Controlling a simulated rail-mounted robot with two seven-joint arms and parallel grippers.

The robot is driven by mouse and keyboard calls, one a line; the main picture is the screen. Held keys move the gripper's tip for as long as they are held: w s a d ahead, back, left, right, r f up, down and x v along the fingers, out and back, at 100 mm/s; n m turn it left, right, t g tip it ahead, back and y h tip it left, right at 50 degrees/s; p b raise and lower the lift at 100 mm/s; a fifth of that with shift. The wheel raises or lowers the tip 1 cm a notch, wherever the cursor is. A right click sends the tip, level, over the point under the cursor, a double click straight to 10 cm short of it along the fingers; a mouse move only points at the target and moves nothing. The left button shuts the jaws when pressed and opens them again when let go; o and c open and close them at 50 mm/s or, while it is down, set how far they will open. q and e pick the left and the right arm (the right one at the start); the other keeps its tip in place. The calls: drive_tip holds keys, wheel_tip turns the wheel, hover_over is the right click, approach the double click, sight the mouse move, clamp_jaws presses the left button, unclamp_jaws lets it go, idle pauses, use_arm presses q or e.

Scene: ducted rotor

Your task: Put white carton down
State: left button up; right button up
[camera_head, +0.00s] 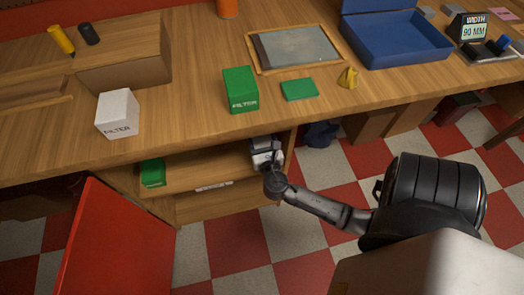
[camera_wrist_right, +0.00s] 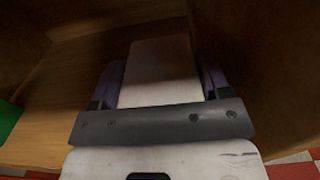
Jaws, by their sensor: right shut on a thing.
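My right gripper (camera_head: 265,158) reaches into the open shelf under the bench, at its right end. In the right wrist view its two fingers (camera_wrist_right: 160,85) are shut on a white carton (camera_wrist_right: 158,65), one on each side. The carton is inside the shelf, close to the wooden side wall on the right. I cannot tell whether its underside touches the shelf board (camera_head: 205,172). In the head view this carton is mostly hidden by the gripper and the bench edge. Another white carton (camera_head: 117,114), marked FILTER, stands on the bench top. My left gripper is not in view.
A green box (camera_head: 153,172) lies at the shelf's left end; the board between is clear. A red panel (camera_head: 120,250) stands in front at left. A green FILTER carton (camera_head: 240,90), green flat block (camera_head: 299,89), framed plate (camera_head: 293,47) and blue case (camera_head: 395,40) are on the bench.

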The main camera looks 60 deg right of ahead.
drive_tip(key=shift+f, duration=0.65)
drive_tip(key=shift+s+a+f+b, duration=0.2)
drive_tip(key=shift+f+b, duration=0.15)
drive_tip(key=shift+b, duration=0.05)
wheel_tip(320, 180, down, 4)
drive_tip(key=b, duration=0.3)
drive_tip(key=shift+w+d+r, duration=0.1)
drive_tip(key=shift+r, duration=0.1)
drive_tip(key=shift+f+b, duration=0.15)
drive_tip(key=shift+b, duration=0.2)
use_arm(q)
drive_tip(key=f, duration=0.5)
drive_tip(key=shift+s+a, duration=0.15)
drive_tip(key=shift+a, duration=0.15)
use_arm(e)
drive_tip(key=shift+d, duration=0.1)
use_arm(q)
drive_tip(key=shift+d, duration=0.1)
use_arm(e)
drive_tip(key=shift+w, duration=0.1)
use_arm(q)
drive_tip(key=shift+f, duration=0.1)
use_arm(e)
drive_tip(key=o, duration=1)
